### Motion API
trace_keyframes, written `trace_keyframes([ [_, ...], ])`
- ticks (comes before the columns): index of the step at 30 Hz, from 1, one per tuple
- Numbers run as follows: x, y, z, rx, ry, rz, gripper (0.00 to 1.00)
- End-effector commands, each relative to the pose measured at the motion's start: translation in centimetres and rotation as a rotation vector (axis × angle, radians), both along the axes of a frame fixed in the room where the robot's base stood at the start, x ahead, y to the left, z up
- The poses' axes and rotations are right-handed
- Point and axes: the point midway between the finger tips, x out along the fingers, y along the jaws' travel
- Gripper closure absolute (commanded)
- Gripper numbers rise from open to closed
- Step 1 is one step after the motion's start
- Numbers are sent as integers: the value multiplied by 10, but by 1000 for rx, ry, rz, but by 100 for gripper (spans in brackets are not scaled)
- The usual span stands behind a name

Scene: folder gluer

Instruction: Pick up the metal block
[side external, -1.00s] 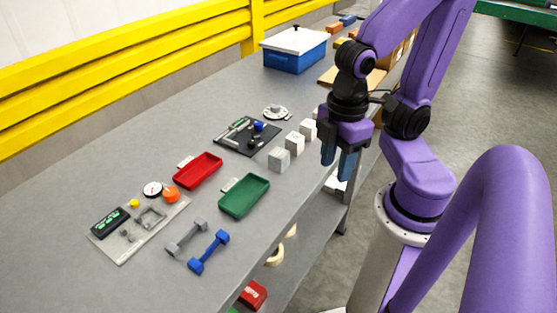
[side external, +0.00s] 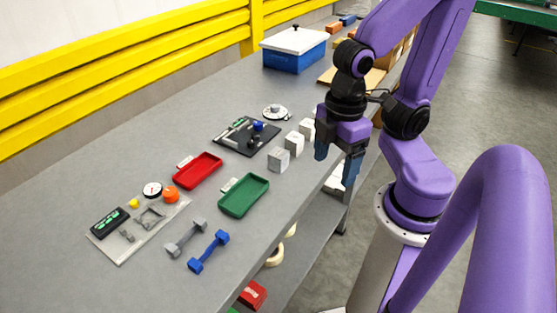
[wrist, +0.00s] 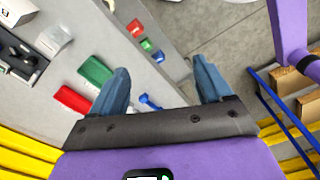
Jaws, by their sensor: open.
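A grey block (side external: 279,160) stands on the bench near its front edge, nearest the green tray in a row with two paler blocks (side external: 294,143) (side external: 307,128). It looks the most metallic of the row, though I cannot be sure of its material. A silvery block (wrist: 54,40) shows at the upper left of the wrist view. My gripper (side external: 336,161) is open and empty, to the right of the blocks, by the bench edge and apart from them. Its two blue fingers also show spread in the wrist view (wrist: 161,76), with nothing between them.
A green tray (side external: 261,181) and red tray (side external: 190,181) lie left of the blocks. A black board with small parts (side external: 229,142) lies behind them. Grey and blue dumbbell-shaped parts (side external: 170,249) (side external: 194,267) lie at the front. A blue box (side external: 293,60) stands farther back.

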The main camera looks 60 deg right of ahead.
Motion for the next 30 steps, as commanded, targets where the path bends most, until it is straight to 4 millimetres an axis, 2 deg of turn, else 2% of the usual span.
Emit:
trace_keyframes([
  [5,26,1,2,-5,-2,38,21],
  [14,101,-16,7,-19,-3,178,21],
  [20,148,-43,8,-25,-1,273,21],
  [24,178,-69,7,-28,2,340,21],
  [30,205,-106,6,-29,6,423,21],
])
